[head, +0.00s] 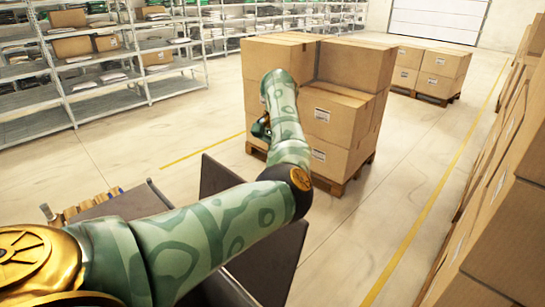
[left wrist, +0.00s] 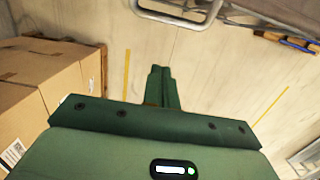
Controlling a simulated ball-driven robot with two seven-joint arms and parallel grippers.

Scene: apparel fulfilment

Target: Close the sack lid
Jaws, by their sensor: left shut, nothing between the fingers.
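Dark brown panels lie below and behind my left arm in the head view; one upright panel (head: 218,177) stands just left of the forearm. I cannot tell which of them is the sack lid. The arm hides much of them. My left gripper (head: 262,128) is beyond the panels, mostly hidden by its own arm, in front of the stacked cartons. In the left wrist view its green fingers (left wrist: 161,72) are together and empty, above bare floor. My right gripper is not in view.
Stacked cartons (head: 322,115) on a wooden pallet stand ahead. Grey shelving (head: 75,95) is at the left, and a tall row of cartons (head: 500,200) at the right. A metal tube frame (left wrist: 185,14) crosses the top of the left wrist view. Floor between is clear.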

